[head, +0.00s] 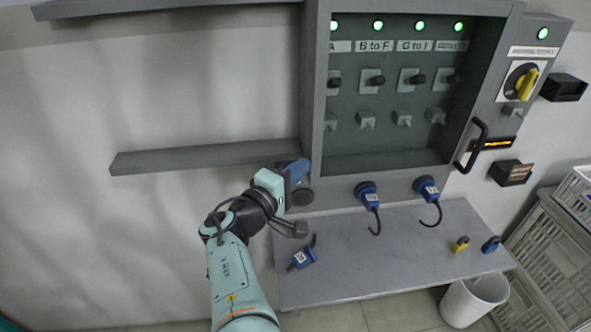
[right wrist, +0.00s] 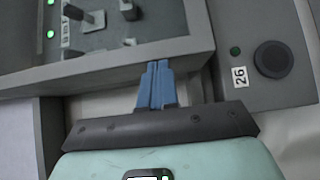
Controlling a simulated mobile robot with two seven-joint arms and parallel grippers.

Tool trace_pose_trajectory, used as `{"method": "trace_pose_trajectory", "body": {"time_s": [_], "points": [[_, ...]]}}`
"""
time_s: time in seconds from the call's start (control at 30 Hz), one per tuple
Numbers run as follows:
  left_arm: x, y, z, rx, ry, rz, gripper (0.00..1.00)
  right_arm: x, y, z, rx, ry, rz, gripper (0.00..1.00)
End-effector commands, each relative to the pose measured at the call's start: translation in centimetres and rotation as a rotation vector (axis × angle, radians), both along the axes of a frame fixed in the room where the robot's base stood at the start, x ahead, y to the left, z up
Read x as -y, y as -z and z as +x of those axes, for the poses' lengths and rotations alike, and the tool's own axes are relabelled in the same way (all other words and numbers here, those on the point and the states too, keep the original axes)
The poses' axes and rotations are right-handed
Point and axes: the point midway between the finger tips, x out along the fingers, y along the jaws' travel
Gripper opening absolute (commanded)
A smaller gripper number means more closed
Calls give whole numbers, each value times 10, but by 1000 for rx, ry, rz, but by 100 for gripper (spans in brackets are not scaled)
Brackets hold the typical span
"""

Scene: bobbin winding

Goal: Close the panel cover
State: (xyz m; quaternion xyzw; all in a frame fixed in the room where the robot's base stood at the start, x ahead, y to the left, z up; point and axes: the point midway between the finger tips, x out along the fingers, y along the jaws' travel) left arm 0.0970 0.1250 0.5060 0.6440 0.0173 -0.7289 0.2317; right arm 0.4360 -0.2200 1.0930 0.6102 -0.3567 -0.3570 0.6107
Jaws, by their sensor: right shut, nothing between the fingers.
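The grey wall panel (head: 314,90) has a deep frame around a dark recess with switches and green lights. A black bar handle (head: 472,146) stands out at the frame's lower right. I cannot tell whether a clear cover lies across the recess. My right gripper (head: 302,167) is at the frame's lower left corner, far from the handle. Its blue fingers (right wrist: 156,85) are shut and empty, close to the frame's edge in the right wrist view; contact is unclear. My left gripper is out of view.
Blue plugs (head: 368,193) hang at sockets below the panel. A grey table (head: 345,265) carries a loose blue plug (head: 301,259) and a yellow one (head: 460,244). A shelf (head: 205,156) is left of my gripper. Crates (head: 550,250) and a white bin (head: 470,300) stand at right.

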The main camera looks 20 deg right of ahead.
Motion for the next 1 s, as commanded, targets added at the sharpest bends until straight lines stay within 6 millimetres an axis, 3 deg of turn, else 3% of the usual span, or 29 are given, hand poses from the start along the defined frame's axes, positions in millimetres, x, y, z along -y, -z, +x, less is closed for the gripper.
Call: {"method": "trace_pose_trajectory", "body": {"time_s": [0.1,0.27,0.7,1.0], "points": [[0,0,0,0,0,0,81,8,-2,-2,2,18,-5,0],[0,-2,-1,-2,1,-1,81,-4,-3,-7,2,17,-5,0],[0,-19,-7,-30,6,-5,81,-91,-3,-51,2,0,-4,0],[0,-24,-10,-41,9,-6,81,-118,-1,-65,1,0,-3,0]]}}
